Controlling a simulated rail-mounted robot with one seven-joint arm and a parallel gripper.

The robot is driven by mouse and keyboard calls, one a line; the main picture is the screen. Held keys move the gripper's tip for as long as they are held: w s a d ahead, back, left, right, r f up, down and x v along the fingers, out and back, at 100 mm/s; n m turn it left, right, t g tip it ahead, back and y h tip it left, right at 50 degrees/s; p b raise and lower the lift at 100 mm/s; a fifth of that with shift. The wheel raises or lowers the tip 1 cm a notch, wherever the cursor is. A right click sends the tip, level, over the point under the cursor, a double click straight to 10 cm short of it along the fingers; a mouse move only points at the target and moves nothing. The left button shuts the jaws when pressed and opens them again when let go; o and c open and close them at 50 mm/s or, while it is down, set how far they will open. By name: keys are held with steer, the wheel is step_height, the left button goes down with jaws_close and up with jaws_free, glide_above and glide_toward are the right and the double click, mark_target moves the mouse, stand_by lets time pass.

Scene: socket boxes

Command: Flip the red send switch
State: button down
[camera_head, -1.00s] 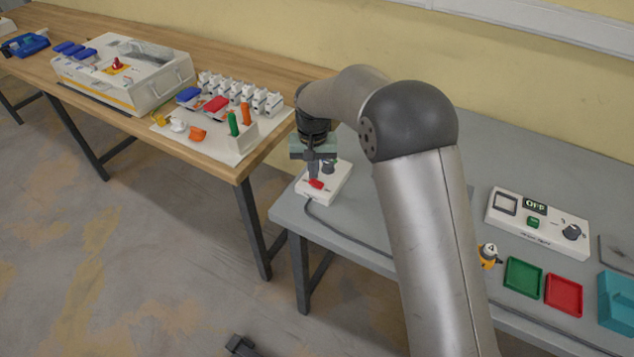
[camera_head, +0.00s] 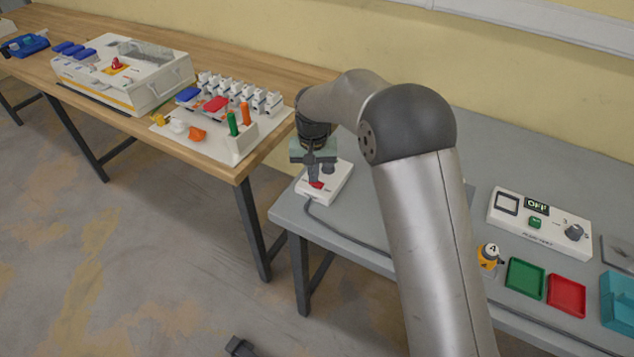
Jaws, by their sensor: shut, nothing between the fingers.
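The red send switch (camera_head: 317,185) sits on top of a small white box (camera_head: 337,186) near the left end of the grey table. My gripper (camera_head: 314,181) points down over the box, shut and empty, with its fingertips at the red switch. I cannot tell whether they touch it. The fingers hide part of the switch. A dark round knob (camera_head: 328,167) stands on the box behind the switch.
A dark cable runs from the box along the grey table (camera_head: 345,225). To the right are a white panel reading OFF (camera_head: 538,222), a green tray (camera_head: 525,278), a red tray (camera_head: 566,295) and a yellow figure (camera_head: 488,257). A wooden table (camera_head: 225,165) with parts stands left.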

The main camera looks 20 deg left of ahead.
steer(key=shift+f, duration=0.25)
steer(key=shift+r, duration=0.1)
steer(key=shift+r+p, duration=2.05)
steer(key=shift+r, duration=1.4)
steer(key=s+d+r+m, duration=0.1)
steer(key=s+d+r, duration=0.35)
steer(key=d, duration=0.45)
steer(key=s+d+r, duration=0.3)
steer(key=d+r, duration=0.2)
steer(key=d, duration=0.5)
steer(key=s+d+m, duration=0.1)
steer(key=s+d, duration=0.6)
steer(key=s, duration=0.3)
steer(key=s+d+f+m, duration=0.1)
steer(key=s+d, duration=0.6)
steer(key=s, duration=0.4)
steer(key=shift+t, duration=0.3)
